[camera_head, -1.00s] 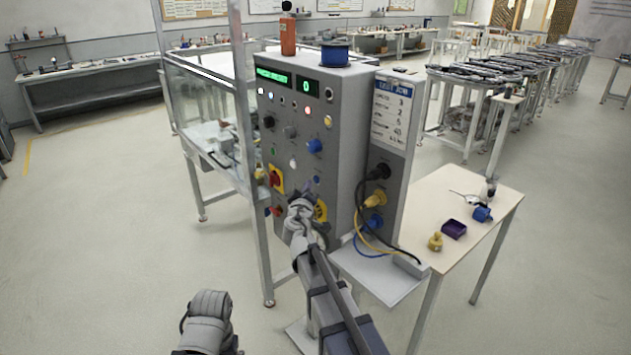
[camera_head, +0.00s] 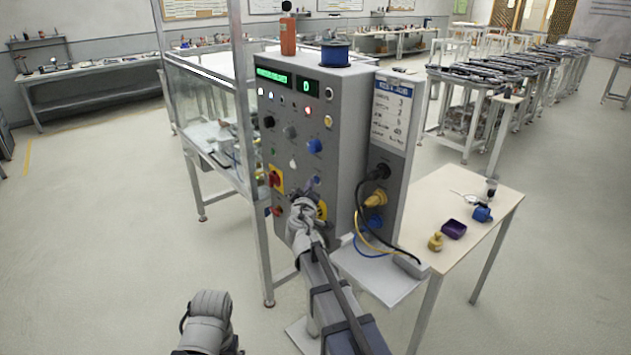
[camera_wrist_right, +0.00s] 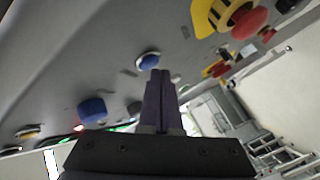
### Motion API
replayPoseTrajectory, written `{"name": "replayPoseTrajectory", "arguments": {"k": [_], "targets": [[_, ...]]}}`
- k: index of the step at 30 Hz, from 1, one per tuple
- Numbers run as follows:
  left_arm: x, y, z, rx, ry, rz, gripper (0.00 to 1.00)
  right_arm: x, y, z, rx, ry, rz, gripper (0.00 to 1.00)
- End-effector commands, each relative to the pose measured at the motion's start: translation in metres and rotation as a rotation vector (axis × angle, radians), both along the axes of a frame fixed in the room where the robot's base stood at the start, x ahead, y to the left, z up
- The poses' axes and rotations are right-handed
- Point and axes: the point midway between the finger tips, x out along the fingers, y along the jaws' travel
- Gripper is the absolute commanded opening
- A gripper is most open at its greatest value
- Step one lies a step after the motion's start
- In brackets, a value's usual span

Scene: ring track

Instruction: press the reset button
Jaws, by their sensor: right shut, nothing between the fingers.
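A grey control panel (camera_head: 345,110) stands ahead with buttons and knobs on its front. A small blue button (camera_head: 316,180) sits low on the front, and in the right wrist view it is a blue button in a pale ring (camera_wrist_right: 149,62). I cannot read a label on it, so I cannot confirm it is the reset button. My right gripper (camera_head: 300,193) is shut and empty in front of the panel. In the right wrist view its dark fingertips (camera_wrist_right: 160,73) are close beside the blue button; I cannot tell whether they touch it. My left gripper is not in view.
A red mushroom button on yellow (camera_wrist_right: 248,22) is close by on the panel. A larger blue knob (camera_head: 314,146) is above the small button. Cables (camera_head: 360,230) hang at the panel's right side. A table (camera_head: 460,195) with small parts stands right.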

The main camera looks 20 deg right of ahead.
Motion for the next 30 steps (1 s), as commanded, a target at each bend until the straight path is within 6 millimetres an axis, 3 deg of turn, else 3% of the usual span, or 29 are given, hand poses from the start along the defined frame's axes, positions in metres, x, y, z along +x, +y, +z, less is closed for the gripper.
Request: {"name": "replayPoseTrajectory", "arguments": {"k": [30], "targets": [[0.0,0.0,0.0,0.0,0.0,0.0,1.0,0.0031,-0.0085,0.0,0.0,0.0,0.0,0.0]]}}
